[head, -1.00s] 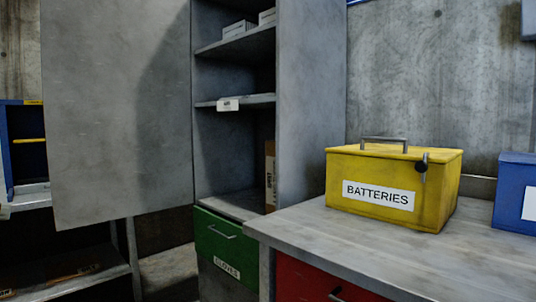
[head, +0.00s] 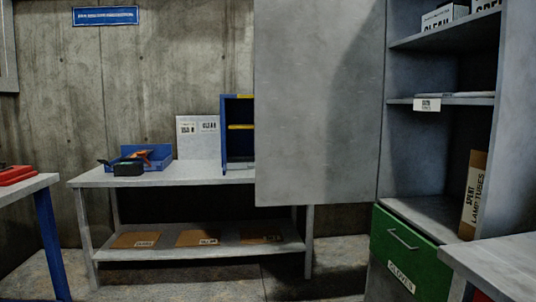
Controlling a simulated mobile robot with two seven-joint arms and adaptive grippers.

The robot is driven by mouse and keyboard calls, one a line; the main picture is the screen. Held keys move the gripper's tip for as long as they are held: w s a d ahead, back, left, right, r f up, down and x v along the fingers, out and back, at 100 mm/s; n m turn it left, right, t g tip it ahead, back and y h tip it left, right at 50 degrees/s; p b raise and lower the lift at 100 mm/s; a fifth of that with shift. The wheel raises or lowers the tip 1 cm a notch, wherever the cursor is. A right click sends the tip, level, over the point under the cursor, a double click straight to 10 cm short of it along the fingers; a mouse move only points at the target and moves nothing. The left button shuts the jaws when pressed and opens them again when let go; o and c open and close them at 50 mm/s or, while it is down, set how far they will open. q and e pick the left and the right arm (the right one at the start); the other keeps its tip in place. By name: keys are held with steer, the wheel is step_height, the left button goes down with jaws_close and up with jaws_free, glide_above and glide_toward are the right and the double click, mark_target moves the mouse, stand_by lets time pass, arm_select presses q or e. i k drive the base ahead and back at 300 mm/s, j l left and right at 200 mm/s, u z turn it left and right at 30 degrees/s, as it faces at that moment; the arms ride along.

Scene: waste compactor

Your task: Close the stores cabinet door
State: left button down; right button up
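The stores cabinet (head: 396,150) stands at the right of the head view, grey and with its shelves exposed. Its grey door (head: 318,110) is swung wide open to the left and hides part of the bench behind it. The door's hinge edge meets the left side of the cabinet. No handle shows on the visible door face. Neither of my grippers is in view.
A grey bench (head: 130,180) with a blue tray (head: 155,152) and blue rack (head: 224,130) stands behind the door. A green drawer (head: 385,235) sits under the shelves. A worktop corner (head: 505,262) juts in at lower right. Floor (head: 200,282) shows in front of the bench.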

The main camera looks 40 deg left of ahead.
mark_target(319, 65)
steer(key=i+j, duration=0.25)
steer(key=j, duration=0.15)
steer(key=i+j, duration=0.2)
steer(key=j, duration=0.2)
steer(key=i+j, duration=0.25)
steer(key=j, duration=0.15)
steer(key=i+j+z, duration=0.1)
steer(key=i+j, duration=0.15)
steer(key=j, duration=0.15)
steer(key=i+j, duration=0.2)
steer(key=j, duration=0.25)
